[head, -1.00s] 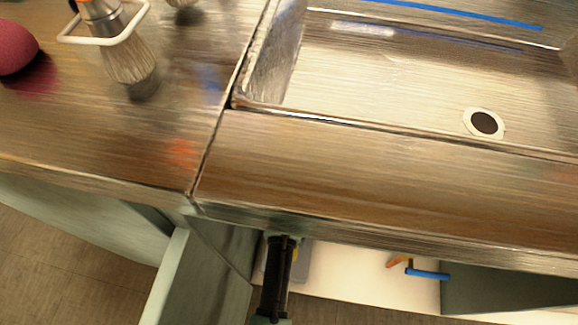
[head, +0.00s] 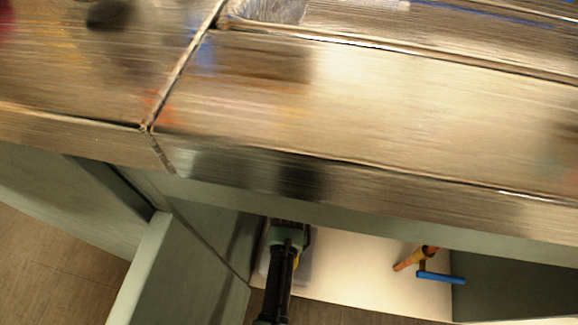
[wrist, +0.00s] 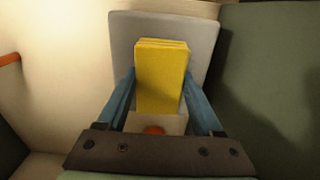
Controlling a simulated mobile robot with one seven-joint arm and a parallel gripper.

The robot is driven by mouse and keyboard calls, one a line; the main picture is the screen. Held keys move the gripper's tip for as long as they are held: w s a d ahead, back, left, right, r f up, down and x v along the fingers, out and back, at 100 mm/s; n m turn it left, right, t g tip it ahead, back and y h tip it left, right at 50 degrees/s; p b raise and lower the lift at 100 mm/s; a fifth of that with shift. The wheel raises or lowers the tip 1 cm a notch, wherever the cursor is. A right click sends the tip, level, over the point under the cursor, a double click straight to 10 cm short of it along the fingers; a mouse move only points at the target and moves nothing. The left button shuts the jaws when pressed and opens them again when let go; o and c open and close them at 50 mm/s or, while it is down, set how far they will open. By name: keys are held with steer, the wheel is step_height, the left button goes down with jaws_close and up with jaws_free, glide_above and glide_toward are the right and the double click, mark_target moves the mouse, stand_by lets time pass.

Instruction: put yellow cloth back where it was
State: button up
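The yellow cloth (wrist: 160,75) looks like a thick folded block in the wrist view, with layered edges at its top. The blue fingers of my gripper (wrist: 159,72) lie along its left and right sides, close against it. A grey flat piece or tray (wrist: 202,50) shows behind and around the cloth. In the head view a small bit of the yellow cloth (head: 297,262) shows beside my gripper, which reaches into the open cabinet under the counter. My arm hides most of the cloth there.
The counter edge (head: 350,180) overhangs the cabinet. An open door (head: 150,265) stands left of my arm. An orange item (head: 412,259) and a blue item (head: 440,278) lie on the pale cabinet floor (head: 350,275) to the right. Bare floor there separates them from my gripper.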

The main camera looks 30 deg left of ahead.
steer(key=o, duration=0.5)
steer(key=shift+c, duration=0.2)
step_height(320, 180, up, 12)
steer(key=p, duration=0.7)
steer(key=shift+r, duration=0.15)
